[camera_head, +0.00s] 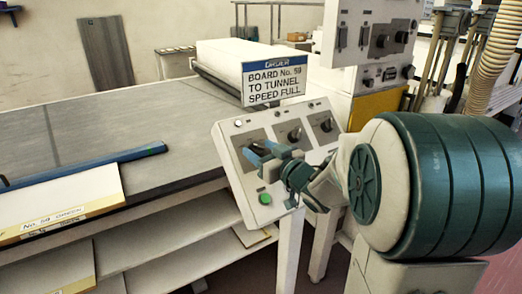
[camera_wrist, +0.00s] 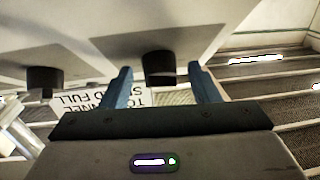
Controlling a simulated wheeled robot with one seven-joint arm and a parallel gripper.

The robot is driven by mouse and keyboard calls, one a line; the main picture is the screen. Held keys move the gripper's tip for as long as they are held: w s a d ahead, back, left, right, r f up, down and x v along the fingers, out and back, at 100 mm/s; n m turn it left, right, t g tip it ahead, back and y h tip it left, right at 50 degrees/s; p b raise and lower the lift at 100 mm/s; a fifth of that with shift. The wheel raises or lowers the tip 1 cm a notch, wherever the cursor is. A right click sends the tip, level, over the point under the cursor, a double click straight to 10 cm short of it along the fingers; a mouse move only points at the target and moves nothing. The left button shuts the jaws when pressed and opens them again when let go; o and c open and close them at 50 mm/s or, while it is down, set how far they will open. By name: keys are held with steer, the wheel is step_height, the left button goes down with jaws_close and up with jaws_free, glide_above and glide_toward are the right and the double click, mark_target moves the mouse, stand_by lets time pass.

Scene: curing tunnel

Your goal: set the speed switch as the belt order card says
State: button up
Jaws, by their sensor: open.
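The belt order card (camera_head: 275,78) stands above the control box and reads "BOARD No. 59 TO TUNNEL SPEED FULL". The white sloped control box (camera_head: 233,172) has three dark knobs in a row and a green button (camera_head: 265,198) below. The middle knob (camera_head: 294,134) and right knob (camera_head: 326,125) show clearly. My gripper (camera_head: 257,151) is at the left knob, which it largely hides. In the wrist view, a black knob (camera_wrist: 159,68) lies between my open blue fingers (camera_wrist: 160,80), with gaps visible on both sides. The knob labels are too small to read.
A second knob (camera_wrist: 43,80) is left in the wrist view. A grey belt table (camera_head: 130,125) extends left, with a blue bar (camera_head: 90,165) and a labelled board (camera_head: 65,205) at its front. A taller panel (camera_head: 370,40) with knobs stands behind the control box.

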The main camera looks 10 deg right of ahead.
steer(key=c, duration=1)
steer(key=shift+o, duration=0.2)
